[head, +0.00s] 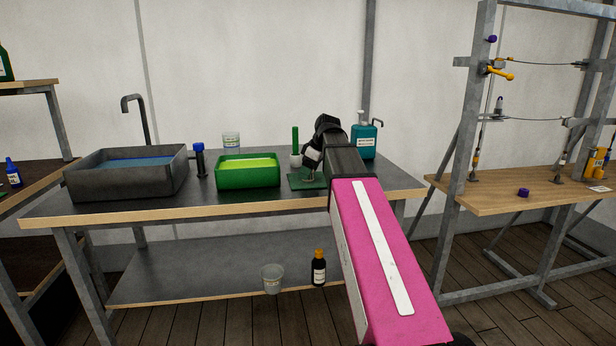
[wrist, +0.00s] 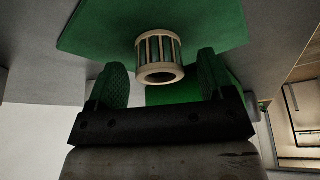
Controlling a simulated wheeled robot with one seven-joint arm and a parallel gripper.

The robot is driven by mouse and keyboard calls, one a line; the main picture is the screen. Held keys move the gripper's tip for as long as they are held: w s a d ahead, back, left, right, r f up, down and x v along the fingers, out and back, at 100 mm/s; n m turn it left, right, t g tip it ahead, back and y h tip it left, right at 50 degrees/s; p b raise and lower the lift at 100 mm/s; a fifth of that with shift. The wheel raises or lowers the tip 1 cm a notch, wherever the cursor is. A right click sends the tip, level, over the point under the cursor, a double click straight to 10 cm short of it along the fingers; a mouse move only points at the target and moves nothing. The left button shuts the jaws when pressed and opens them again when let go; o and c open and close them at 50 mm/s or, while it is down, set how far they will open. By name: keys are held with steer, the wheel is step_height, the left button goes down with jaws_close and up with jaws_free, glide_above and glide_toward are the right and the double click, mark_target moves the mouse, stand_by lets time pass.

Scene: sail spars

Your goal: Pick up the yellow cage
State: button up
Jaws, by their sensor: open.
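A small round cage (wrist: 160,72) with upright slats between two rings shows in the wrist view. It looks pale cream rather than strong yellow. It lies in line with the gap between the green-padded fingers of my gripper (wrist: 162,62), which stand apart on either side of it. I cannot tell whether either finger touches it. A green mat (wrist: 95,30) shows behind the cage. In the head view my gripper (head: 313,158) is low over the green mat (head: 308,183) on the bench, and my arm hides part of that spot. A pale holder with a green upright rod (head: 295,140) stands beside it.
A green tray (head: 248,178) with yellow-green contents and a grey basin (head: 85,180) stand left on the bench (head: 225,203). A teal bottle (head: 364,140) stands close behind my arm. A clear beaker (head: 231,140) and a blue-capped dark bottle (head: 199,160) stand further left.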

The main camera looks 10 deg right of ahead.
steer(key=shift+w+a+f, duration=0.1)
steer(key=shift+a+f, duration=0.05)
steer(key=shift+f, duration=0.35)
steer(key=c, duration=1)
steer(key=shift+r, duration=0.1)
